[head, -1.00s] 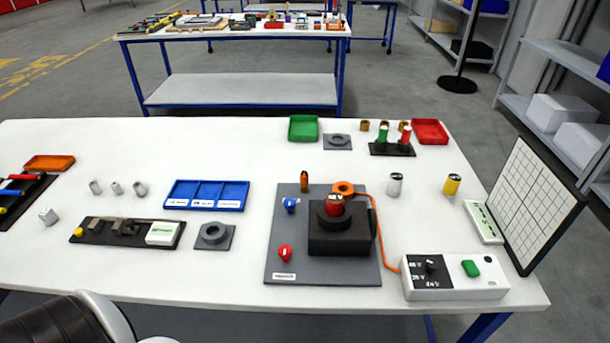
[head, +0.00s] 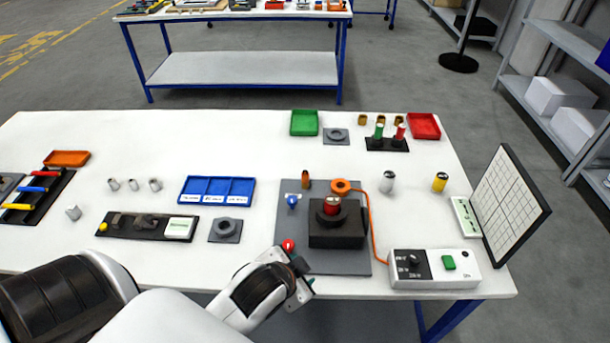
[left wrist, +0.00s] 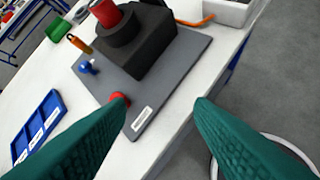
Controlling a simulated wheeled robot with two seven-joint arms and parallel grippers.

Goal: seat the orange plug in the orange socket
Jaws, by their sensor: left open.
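On the grey base plate (head: 348,258) an orange upright peg-like piece (head: 305,180) stands at the back left edge. Beside it an orange ring-shaped piece (head: 340,186) has an orange cable running to the white control box. I cannot tell for sure which is plug and which socket. The upright orange piece also shows in the left wrist view (left wrist: 80,43). My left gripper (left wrist: 161,103) is open and empty, with green fingers spread over the plate's front corner. In the head view, the left gripper (head: 298,275) is at the plate's front left, well short of both orange pieces. My right gripper is not in view.
A black block (head: 336,235) with a red-topped cylinder stands mid-plate. A blue piece (head: 292,200) and a red knob (head: 288,245) are on the plate's left side, the knob close to my gripper. A blue tray (head: 215,190) lies left, the white control box (head: 434,268) right.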

